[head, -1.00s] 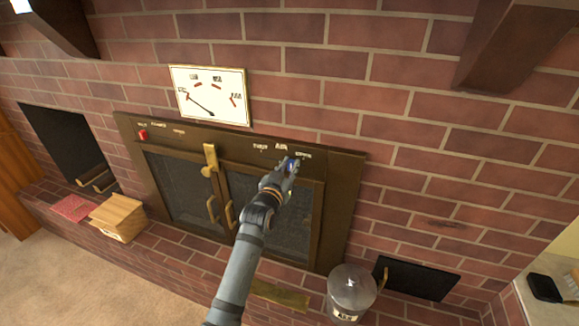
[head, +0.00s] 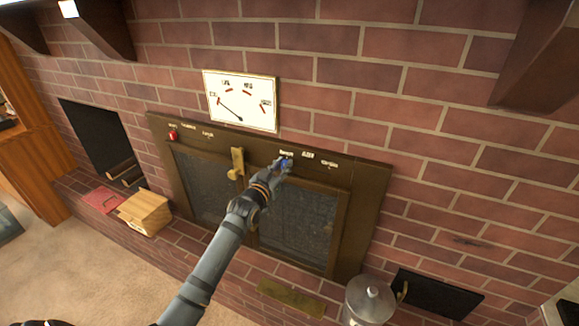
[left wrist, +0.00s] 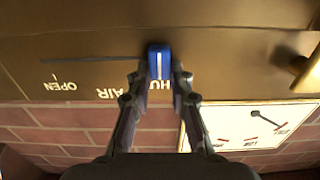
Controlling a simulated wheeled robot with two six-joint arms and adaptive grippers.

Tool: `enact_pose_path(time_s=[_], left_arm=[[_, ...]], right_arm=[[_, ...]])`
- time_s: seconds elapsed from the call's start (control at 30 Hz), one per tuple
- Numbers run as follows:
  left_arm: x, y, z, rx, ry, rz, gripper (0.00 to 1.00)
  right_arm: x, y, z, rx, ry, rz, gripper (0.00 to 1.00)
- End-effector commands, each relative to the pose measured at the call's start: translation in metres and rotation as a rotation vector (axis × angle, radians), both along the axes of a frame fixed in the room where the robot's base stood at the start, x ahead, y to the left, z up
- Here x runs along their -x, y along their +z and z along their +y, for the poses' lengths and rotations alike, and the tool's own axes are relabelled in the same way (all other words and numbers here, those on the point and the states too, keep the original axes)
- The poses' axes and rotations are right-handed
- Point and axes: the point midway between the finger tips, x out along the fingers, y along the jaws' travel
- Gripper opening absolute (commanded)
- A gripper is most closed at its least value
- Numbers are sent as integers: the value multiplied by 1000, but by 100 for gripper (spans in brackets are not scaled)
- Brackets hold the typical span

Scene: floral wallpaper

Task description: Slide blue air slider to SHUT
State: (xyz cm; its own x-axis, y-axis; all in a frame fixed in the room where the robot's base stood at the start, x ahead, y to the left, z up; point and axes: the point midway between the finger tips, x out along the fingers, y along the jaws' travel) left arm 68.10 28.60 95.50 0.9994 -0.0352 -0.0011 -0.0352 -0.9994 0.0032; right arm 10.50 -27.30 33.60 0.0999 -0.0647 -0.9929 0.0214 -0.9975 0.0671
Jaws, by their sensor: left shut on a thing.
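The blue air slider (left wrist: 160,62) is on the stove's dark front panel, at the end of its slot by the SHUT lettering, part of which it and the fingers cover. OPEN is at the slot's far end. In the head view the slider (head: 286,161) is a small blue patch below the left one of three labels. My left gripper (head: 282,167) is shut on it; in the left wrist view the gripper's fingers (left wrist: 160,80) stand on both sides of it. My right gripper is not in view.
A white dial gauge (head: 240,101) hangs above the panel. A red knob (head: 173,136) sits at the panel's left. A brass door latch (head: 237,163) is left of my gripper.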

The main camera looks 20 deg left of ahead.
Motion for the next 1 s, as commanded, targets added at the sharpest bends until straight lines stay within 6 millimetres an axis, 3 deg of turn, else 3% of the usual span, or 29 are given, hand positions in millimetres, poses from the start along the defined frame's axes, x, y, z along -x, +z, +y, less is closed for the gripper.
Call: enact_pose_path(time_s=[0.2,0.23,0.4,0.77,0.87,1.0], left_arm=[[0,1,1,-9,2,-3,0],[0,2,1,-9,2,-3,22],[0,1,1,-8,2,-3,43],[6,1,1,-8,2,-1,43],[23,0,2,-10,0,0,43],[60,-1,3,-15,0,2,43]], right_arm=[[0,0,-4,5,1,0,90],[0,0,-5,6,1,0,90],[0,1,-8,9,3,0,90],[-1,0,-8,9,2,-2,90],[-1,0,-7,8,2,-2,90],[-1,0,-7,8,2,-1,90]])
